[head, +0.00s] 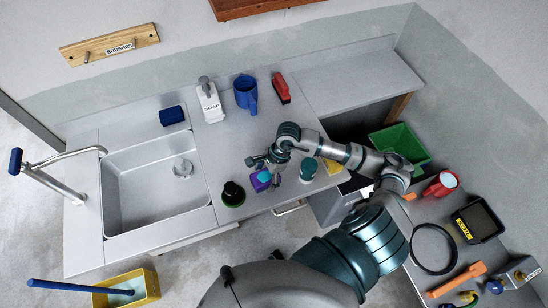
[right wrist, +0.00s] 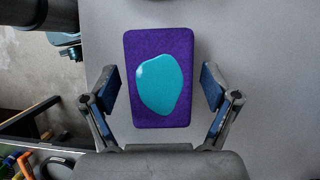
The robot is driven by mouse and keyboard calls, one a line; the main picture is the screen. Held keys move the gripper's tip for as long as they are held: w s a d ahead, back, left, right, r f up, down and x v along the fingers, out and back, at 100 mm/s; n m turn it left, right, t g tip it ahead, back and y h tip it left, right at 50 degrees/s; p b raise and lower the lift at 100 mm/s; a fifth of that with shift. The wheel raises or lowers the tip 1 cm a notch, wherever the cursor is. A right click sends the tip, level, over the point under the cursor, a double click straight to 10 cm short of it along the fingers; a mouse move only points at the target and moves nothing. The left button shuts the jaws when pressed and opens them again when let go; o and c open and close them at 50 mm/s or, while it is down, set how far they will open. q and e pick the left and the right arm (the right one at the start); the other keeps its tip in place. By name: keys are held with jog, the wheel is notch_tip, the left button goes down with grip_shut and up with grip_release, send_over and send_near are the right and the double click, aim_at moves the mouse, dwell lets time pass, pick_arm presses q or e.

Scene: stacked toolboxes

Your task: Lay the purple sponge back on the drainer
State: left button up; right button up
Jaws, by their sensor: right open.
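The purple sponge (head: 259,183) lies on the grey counter (head: 240,140), partly hidden by my right gripper (head: 266,165). In the right wrist view the sponge (right wrist: 160,38) lies flat, with a glossy teal patch (right wrist: 160,85) on top. My right gripper (right wrist: 162,90) is open above it, one finger to each side, with a gap between each finger and the sponge. The sink (head: 150,205) is at the left of the counter; I cannot make out a separate drainer. My left gripper is not in view.
A dark green and black item (head: 232,194) and a teal-topped round container (head: 308,170) stand close to the sponge. The soap bottle (head: 211,103), blue jug (head: 246,93) and red brush (head: 281,88) are behind. A dark blue sponge (head: 172,115) lies behind the sink.

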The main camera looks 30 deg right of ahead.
aim_at(266, 174)
jog(key=v, duration=0.2)
jog(key=b+v, duration=0.1)
jog(key=v, duration=0.1)
jog(key=b+v, duration=0.1)
jog(key=v, duration=0.1)
jog(key=shift+w+d, duration=0.25)
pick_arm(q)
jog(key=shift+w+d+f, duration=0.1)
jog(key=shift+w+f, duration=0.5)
pick_arm(e)
jog(key=v, duration=1.1)
jog(key=shift+r, duration=0.3)
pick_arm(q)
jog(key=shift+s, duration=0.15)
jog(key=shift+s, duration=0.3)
